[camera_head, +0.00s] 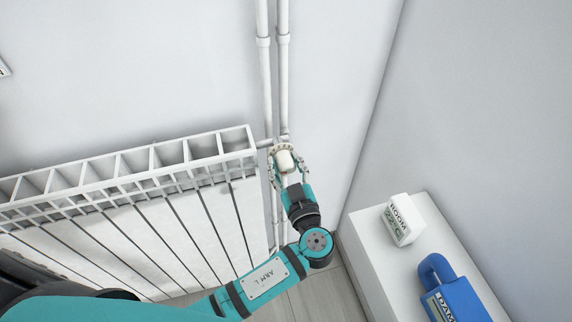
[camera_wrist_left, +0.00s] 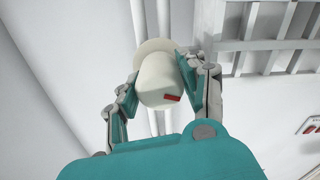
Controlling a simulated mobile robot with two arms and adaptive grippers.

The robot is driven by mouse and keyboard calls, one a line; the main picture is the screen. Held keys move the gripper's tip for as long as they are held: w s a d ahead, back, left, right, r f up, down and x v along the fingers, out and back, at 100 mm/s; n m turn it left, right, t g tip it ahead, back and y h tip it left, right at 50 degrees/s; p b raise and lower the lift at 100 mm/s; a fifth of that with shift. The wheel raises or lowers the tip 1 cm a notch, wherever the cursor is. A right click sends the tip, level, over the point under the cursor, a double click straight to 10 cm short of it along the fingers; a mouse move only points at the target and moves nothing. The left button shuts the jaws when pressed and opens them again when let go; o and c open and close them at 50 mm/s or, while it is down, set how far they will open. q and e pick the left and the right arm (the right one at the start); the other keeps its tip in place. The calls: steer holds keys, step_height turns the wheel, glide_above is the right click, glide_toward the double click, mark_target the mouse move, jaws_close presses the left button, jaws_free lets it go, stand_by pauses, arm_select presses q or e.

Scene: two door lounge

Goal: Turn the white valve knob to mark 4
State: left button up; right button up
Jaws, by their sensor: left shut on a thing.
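The white valve knob (camera_head: 285,161) sits at the right end of the white radiator, by the pipes. My left gripper (camera_head: 287,165) has its fingers on both sides of it and is shut on it. In the left wrist view the knob (camera_wrist_left: 158,82) is a pale rounded cylinder with a red mark (camera_wrist_left: 172,98) on its lower right. The fingers of my left gripper (camera_wrist_left: 160,88) touch its sides there. No numbers can be read on the knob. My right gripper does not show.
The radiator (camera_head: 130,175) runs along the wall to the left of the knob. Two vertical white pipes (camera_head: 283,75) rise above it. At the right, a white cabinet (camera_head: 385,265) bears a small white room display (camera_head: 403,220) and a blue object with a handle (camera_head: 455,295).

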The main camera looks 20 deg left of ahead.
arm_select(q)
steer(key=shift+f+m+b, duration=0.1)
steer(key=shift+m+b, duration=0.8)
steer(key=shift+m, duration=0.3)
steer(key=shift+m+b, duration=0.55)
steer(key=shift+m, duration=0.85)
steer(key=shift+r, duration=0.2)
steer(key=o, duration=1.2)
steer(key=shift+d, duration=0.1)
steer(key=shift+s+d+f, duration=0.1)
steer(key=shift+s+d, duration=0.05)
steer(key=shift+s, duration=0.15)
steer(key=v, duration=1.1)
steer(key=shift+s+d, duration=0.1)
